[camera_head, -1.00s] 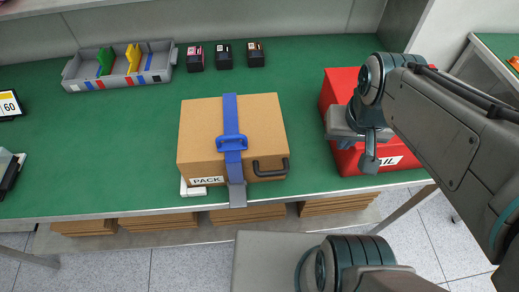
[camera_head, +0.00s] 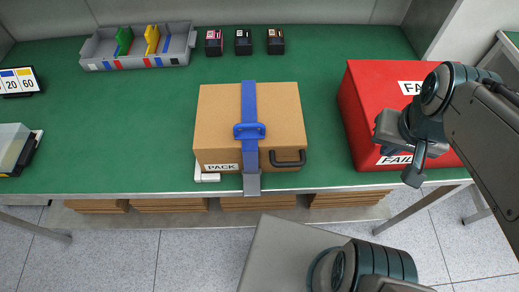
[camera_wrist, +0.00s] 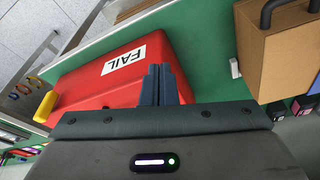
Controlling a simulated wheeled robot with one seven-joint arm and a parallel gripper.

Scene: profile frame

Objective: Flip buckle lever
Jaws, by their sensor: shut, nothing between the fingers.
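A cardboard box (camera_head: 215,120) marked PACK sits near the front edge of the green table. A blue strap (camera_head: 248,98) runs over its top and down the front, with a blue buckle (camera_head: 249,131) at the box's upper front edge. A grey strap end (camera_head: 251,184) hangs at the table edge below. My gripper (camera_head: 412,178) is to the right of the box, in front of the red bin and apart from the box. In the wrist view its fingers (camera_wrist: 159,85) are together and empty. The box's corner (camera_wrist: 285,50) shows at the upper right there; the buckle is out of that view.
A red bin (camera_head: 360,110) marked FAIL stands at the right, close behind my gripper. A grey tray (camera_head: 180,53) with coloured dividers and several dark cartridges (camera_head: 244,42) stand at the back. The table (camera_head: 325,150) is clear between box and bin.

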